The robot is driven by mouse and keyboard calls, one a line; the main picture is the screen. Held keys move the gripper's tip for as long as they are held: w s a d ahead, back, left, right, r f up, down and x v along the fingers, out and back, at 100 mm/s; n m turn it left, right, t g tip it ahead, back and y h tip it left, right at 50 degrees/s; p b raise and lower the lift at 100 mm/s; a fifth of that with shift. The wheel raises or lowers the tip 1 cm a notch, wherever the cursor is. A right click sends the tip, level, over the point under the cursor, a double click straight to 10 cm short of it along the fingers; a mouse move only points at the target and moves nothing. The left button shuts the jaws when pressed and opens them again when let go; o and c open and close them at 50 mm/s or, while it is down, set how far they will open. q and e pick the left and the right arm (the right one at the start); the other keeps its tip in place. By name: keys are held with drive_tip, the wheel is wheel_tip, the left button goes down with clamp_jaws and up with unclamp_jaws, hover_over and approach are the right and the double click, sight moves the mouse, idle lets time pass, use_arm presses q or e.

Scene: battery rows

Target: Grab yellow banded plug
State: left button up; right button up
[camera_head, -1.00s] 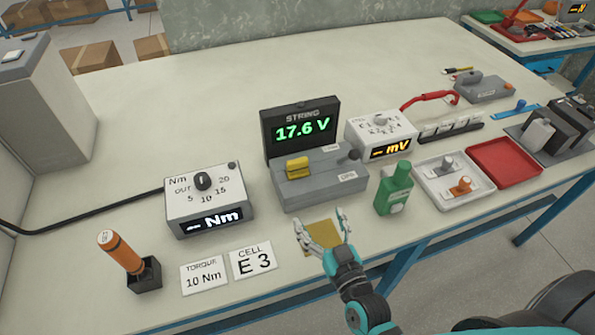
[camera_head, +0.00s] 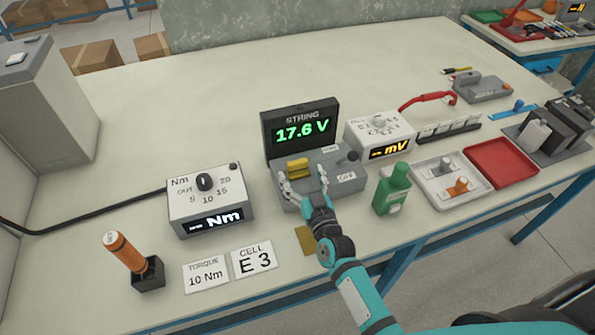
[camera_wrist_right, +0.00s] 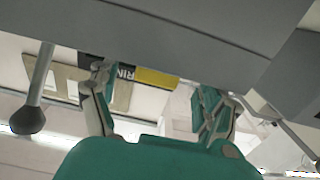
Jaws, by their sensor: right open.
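The yellow plug (camera_head: 297,168) sits on the grey string box (camera_head: 345,180), in front of the dark display reading 17.6 V (camera_head: 303,130). My right gripper (camera_head: 304,183) is open, at the near side of the plug, with one finger to each side of it. In the right wrist view a yellow piece (camera_wrist_right: 156,78), which looks like the plug, shows between the open fingers of my right gripper (camera_wrist_right: 160,95). The fingers look apart from it. Any band on the plug is too small to tell. My left gripper is not in view.
A torque box (camera_head: 180,212) stands left of the string box, and a mV meter (camera_head: 385,127) to its right. A green bottle (camera_head: 390,192) stands close right of my arm. A yellow pad (camera_head: 304,240) lies under my wrist. The table behind the boxes is clear.

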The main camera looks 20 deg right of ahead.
sight(299, 169)
drive_tip(key=w, duration=0.4)
drive_tip(key=shift+s, duration=0.1)
drive_tip(key=shift+c, duration=0.9)
drive_tip(key=c, duration=1.1)
